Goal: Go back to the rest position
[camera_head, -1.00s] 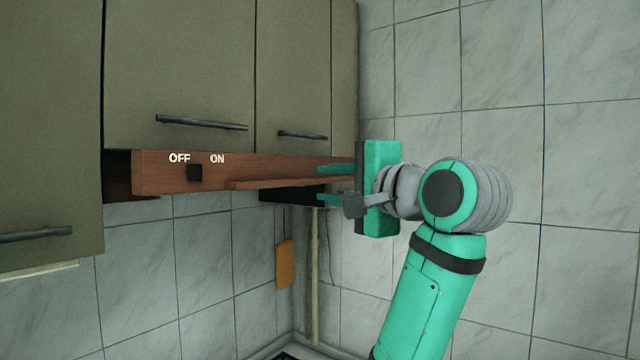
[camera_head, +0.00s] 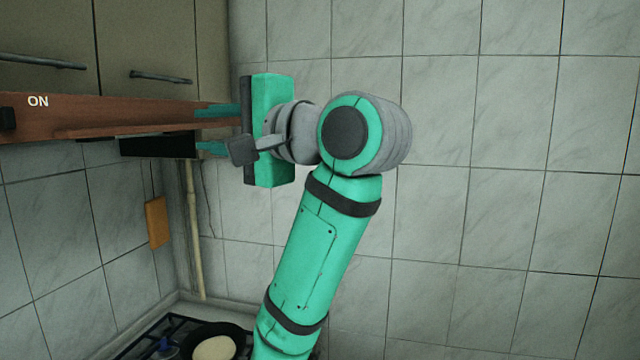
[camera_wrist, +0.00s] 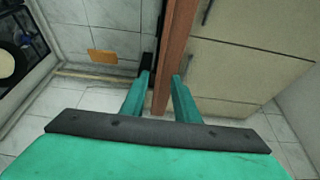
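My gripper (camera_head: 212,129) is raised near the right end of the wooden hood board (camera_head: 110,114). Its two teal fingers are spread apart, one above the other in the head view. In the wrist view my gripper (camera_wrist: 160,80) has a clear gap between the fingers, and the board (camera_wrist: 176,50) shows between and beyond them. Nothing is visibly clamped; I cannot tell whether a finger touches the board. The black slider knob (camera_head: 7,118) on the board is at the left picture edge, left of the ON label; the OFF label is out of view.
Cabinets (camera_head: 145,40) hang above the board. Below is a stove (camera_head: 150,340) with a dark pan (camera_head: 238,340) holding something pale. The tiled wall area on the right looks clear.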

